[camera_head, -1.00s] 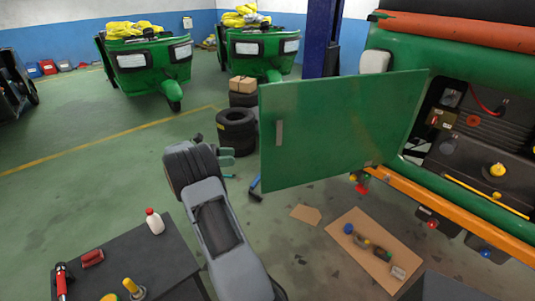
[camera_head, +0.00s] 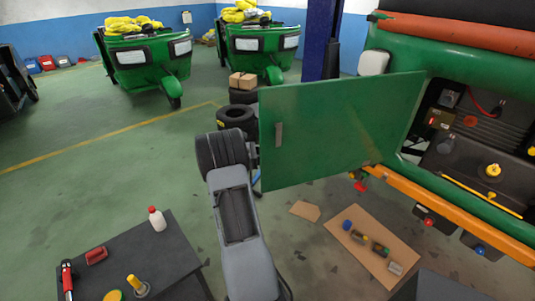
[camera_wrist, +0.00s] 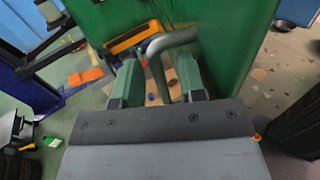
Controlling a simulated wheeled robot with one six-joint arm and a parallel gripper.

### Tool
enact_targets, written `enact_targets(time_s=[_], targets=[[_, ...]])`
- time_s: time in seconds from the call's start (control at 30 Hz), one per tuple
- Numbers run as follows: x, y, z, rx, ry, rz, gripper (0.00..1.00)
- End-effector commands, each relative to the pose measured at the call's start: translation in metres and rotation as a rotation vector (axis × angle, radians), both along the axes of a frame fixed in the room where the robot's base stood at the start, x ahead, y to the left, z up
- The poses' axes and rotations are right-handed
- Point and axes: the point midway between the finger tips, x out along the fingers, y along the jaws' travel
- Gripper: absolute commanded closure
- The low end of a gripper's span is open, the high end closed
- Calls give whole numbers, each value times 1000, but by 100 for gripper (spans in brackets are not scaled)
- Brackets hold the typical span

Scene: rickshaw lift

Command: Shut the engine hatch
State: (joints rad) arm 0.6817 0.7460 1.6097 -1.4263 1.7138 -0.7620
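The green engine hatch (camera_head: 335,145) stands swung wide open from the rear of the green rickshaw (camera_head: 400,50). Its right edge meets the body beside the exposed engine bay (camera_head: 475,145). A grey handle (camera_head: 278,135) is near the free left edge of the hatch. My gripper is at that left edge in the head view, with its fingers mostly hidden. In the wrist view my gripper (camera_wrist: 157,82) has its two green fingers apart. The bent handle bar (camera_wrist: 172,40) shows between and just beyond the fingertips; I cannot tell whether they touch it. The hatch panel (camera_wrist: 232,40) fills the upper right there.
A dark table (camera_head: 150,255) with a bottle and tools stands at the lower left. Stacked tyres (camera_head: 236,117) are behind my arm. A cardboard sheet (camera_head: 390,240) with parts lies on the floor below the hatch. A blue post (camera_head: 322,40) stands behind it.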

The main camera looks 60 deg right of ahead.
Motion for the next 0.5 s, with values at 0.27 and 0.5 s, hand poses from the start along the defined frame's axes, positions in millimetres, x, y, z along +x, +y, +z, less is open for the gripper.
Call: enact_targets(time_s=[0.27, 0.5], targets=[[-1, -1, 0, 0, 0, 0, 63], [-1, -1, 0, 0, 0, 0, 82]])
